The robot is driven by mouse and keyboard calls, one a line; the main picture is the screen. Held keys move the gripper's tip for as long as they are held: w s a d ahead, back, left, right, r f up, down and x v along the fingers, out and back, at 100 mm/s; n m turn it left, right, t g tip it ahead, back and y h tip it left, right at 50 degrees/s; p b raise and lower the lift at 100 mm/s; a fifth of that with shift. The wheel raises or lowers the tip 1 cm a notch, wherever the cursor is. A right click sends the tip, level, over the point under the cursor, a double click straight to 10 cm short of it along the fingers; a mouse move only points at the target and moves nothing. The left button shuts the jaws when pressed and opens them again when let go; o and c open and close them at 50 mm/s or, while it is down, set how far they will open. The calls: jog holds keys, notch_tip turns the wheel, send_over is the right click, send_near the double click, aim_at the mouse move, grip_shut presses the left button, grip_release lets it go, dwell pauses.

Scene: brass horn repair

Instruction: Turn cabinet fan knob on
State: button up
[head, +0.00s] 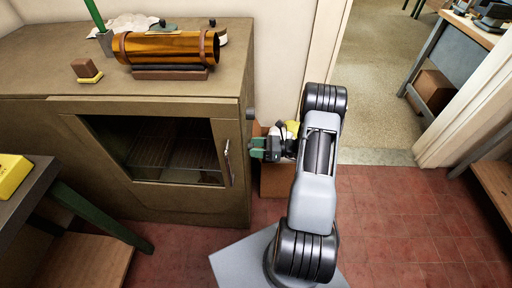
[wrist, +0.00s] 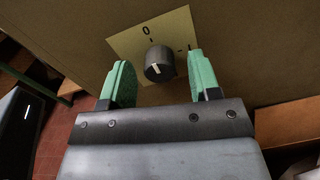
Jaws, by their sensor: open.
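The fan knob (wrist: 160,64) is a dark round knob with a pale pointer line, on a cream label plate (wrist: 128,45). The plate has a "0" above the knob and another mark to the right. The pointer's exact setting is hard to read. My gripper (head: 259,148) has green fingers and is at the right side of the olive-brown cabinet (head: 170,200). In the wrist view its fingers stand open on either side of the knob, with gaps visible. I cannot tell the knob in the head view.
The cabinet has a glass front door (head: 150,150) with an upright handle (head: 228,163). On top lie a brass-coloured cylinder (head: 165,47) and a small brown block (head: 84,68). A cardboard box (head: 276,181) is behind my gripper. Red tiled floor is clear at right.

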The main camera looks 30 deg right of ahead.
jog(key=c, duration=0.9)
jog(key=shift+r+m+p, duration=0.1)
jog(key=shift+m+p, duration=3.55)
jog(key=shift+m, duration=5.45)
